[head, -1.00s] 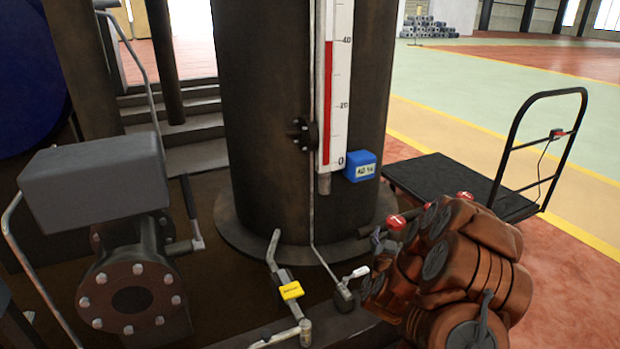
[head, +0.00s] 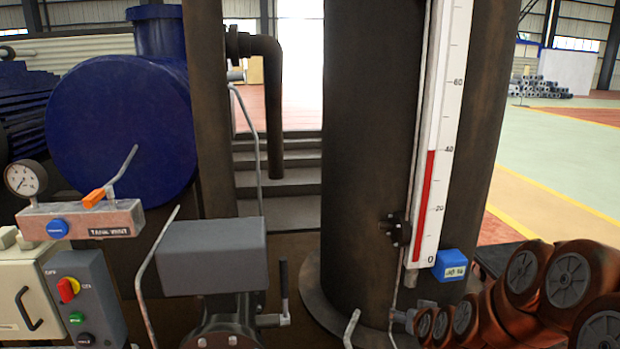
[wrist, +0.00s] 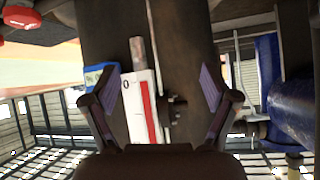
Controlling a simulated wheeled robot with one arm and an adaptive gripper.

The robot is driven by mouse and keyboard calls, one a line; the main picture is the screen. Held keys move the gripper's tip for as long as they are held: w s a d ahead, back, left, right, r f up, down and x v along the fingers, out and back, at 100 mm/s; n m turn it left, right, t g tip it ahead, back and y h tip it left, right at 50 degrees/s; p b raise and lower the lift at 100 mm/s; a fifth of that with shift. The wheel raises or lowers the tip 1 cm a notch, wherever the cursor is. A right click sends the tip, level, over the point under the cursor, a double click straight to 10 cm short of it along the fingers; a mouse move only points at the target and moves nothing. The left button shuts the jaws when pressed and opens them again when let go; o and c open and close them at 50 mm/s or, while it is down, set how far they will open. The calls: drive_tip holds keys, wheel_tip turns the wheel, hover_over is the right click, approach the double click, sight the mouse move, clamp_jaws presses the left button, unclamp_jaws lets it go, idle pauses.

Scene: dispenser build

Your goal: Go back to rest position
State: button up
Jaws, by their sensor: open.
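My gripper (wrist: 160,95) shows in the wrist view with its two fingers spread wide apart and nothing between them. The dark tank (head: 365,150) with its white level gauge (head: 440,130) stands beyond the fingers; the gauge also shows in the wrist view (wrist: 138,108). The gauge's red bar reaches about 40. My orange-brown arm (head: 565,285) is folded at the lower right in the head view. The gripper's fingers cannot be made out in the head view.
A blue box (head: 450,265) sits at the gauge's foot. At left are a tank vent panel (head: 85,220) with an orange-handled lever, a pressure dial (head: 26,178), and a control box (head: 85,300) with knobs. Open floor (head: 540,160) lies at the right.

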drive_tip(key=s+a+r+n+g+y+p, duration=0.1)
drive_tip(key=s+a+r+g+p, duration=0.25)
drive_tip(key=s+r, duration=0.35)
drive_tip(key=s+a+r+n+g+y+p, duration=0.1)
drive_tip(key=s+a+r+g+p, duration=0.15)
drive_tip(key=s+r+p, duration=0.4)
drive_tip(key=s+r+g+p, duration=0.3)
drive_tip(key=s+r, duration=0.3)
drive_tip(key=s, duration=0.7)
drive_tip(key=s+r+g+h+p, duration=0.1)
drive_tip(key=s+r+g+p, duration=0.2)
drive_tip(key=s, duration=1.1)
wheel_tip(320, 180, up, 4)
drive_tip(key=shift+a+f+h+p, duration=0.1)
drive_tip(key=shift+a+h+p, duration=0.2)
drive_tip(key=shift+p, duration=0.65)
